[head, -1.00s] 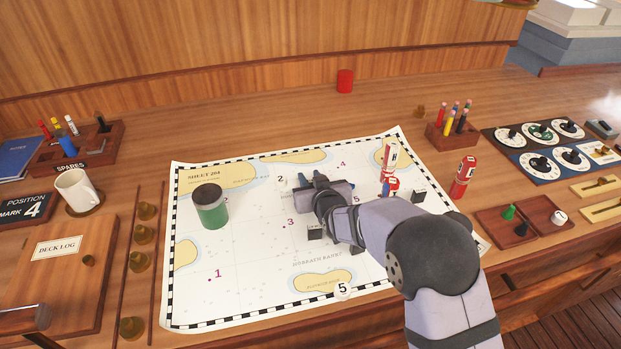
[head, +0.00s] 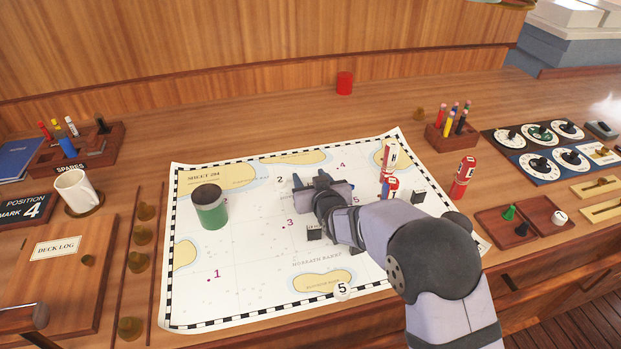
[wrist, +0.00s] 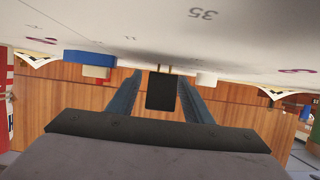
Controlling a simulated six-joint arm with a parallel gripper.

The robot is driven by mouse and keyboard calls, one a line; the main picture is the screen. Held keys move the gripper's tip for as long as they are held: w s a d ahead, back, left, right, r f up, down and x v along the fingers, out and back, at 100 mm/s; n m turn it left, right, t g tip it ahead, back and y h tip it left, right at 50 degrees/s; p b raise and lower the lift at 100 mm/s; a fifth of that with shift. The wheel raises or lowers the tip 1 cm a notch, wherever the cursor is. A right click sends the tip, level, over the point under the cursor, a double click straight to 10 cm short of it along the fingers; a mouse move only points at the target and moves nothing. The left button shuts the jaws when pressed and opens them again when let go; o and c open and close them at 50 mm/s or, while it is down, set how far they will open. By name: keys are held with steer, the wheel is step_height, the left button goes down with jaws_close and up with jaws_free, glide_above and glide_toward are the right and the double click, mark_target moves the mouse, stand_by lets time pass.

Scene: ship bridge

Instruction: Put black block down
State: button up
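My gripper (head: 309,184) is low over the chart (head: 245,270), near the printed 2, with its fingers pointing to the far left. In the wrist view a black block (wrist: 161,92) is between the two fingers (wrist: 160,88). A narrow gap shows on the block's left side; the right finger is very close to it. The fingers look parted. I cannot tell whether the block's base touches the chart. In the head view the gripper hides this block. Another dark block (head: 314,233) sits on the chart beside my wrist, and another (head: 418,196) is at the right.
An H-marked cylinder (head: 389,158) and a red cylinder (head: 463,176) stand at the right. The chart's front left is clear.

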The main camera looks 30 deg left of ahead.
steer(key=shift+s+d+f, duration=0.15)
steer(key=shift+s+f, duration=0.05)
steer(key=shift+f, duration=0.3)
steer(key=shift+s+d+f, duration=0.15)
steer(key=shift+f, duration=0.3)
steer(key=shift+s+d+r+b, duration=0.15)
steer(key=shift+s+d+b, duration=0.05)
steer(key=shift+b, duration=0.1)
steer(key=s+d+r+b, duration=0.1)
steer(key=s+d+r, duration=0.2)
steer(key=r, duration=0.1)
steer(key=shift+s+d, duration=0.3)
steer(key=shift+s+d+r, duration=0.1)
steer(key=shift+r, duration=0.1)
